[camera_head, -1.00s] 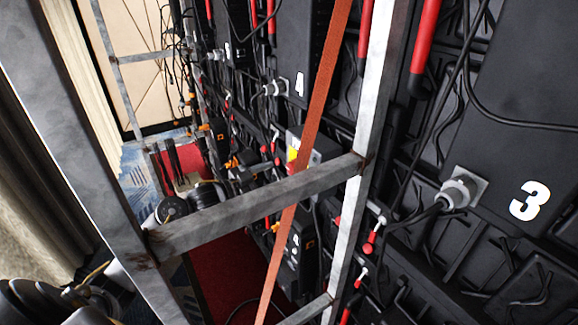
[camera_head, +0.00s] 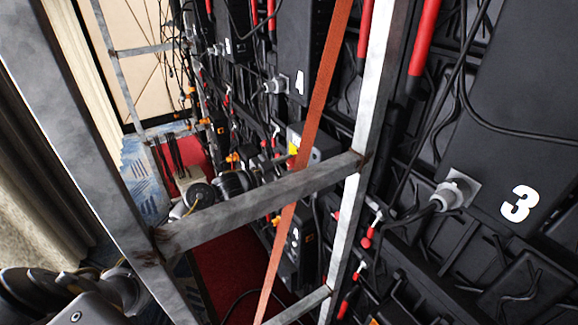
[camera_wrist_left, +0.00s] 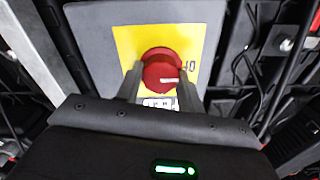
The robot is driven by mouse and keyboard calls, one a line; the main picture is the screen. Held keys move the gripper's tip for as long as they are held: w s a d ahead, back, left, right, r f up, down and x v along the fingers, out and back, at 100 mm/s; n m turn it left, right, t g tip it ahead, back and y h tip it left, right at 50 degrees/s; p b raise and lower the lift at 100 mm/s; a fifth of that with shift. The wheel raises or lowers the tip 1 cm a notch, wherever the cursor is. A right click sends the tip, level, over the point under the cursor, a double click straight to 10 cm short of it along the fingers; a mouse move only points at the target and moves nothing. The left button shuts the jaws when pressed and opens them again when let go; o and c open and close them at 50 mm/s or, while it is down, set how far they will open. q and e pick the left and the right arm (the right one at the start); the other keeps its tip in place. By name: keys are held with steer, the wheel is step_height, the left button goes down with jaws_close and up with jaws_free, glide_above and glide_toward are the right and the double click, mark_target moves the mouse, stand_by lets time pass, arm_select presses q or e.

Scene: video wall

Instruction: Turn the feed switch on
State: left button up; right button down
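The feed switch is a red rotary knob (camera_wrist_left: 162,72) on a yellow plate (camera_wrist_left: 128,45), on a grey box, in the left wrist view. A white mark on the knob runs sideways toward its right edge. Lettering beside and below it is partly hidden. My left gripper (camera_wrist_left: 160,78) is open, one finger on each side of the knob. I cannot tell whether the fingers touch it. My right gripper is not in view.
A grey metal frame with a crossbar (camera_head: 260,200) stands close in front of the camera. An orange strap (camera_head: 311,130) runs down across it. Black wall panels with hanging cables and red handles (camera_head: 424,45) fill the right. Red carpet (camera_head: 225,275) lies below.

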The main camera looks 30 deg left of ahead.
arm_select(q)
steer(key=c, duration=0.3)
steer(key=shift+f, duration=0.1)
steer(key=shift+f+m+b, duration=0.15)
steer(key=shift+m+b, duration=1.05)
steer(key=m+b, duration=1.2)
steer(key=shift+f+b, duration=0.15)
steer(key=shift+b, duration=0.2)
steer(key=shift+m+b, duration=1.6)
steer(key=shift+m, duration=0.2)
steer(key=shift+r, duration=0.2)
steer(key=o, duration=1)
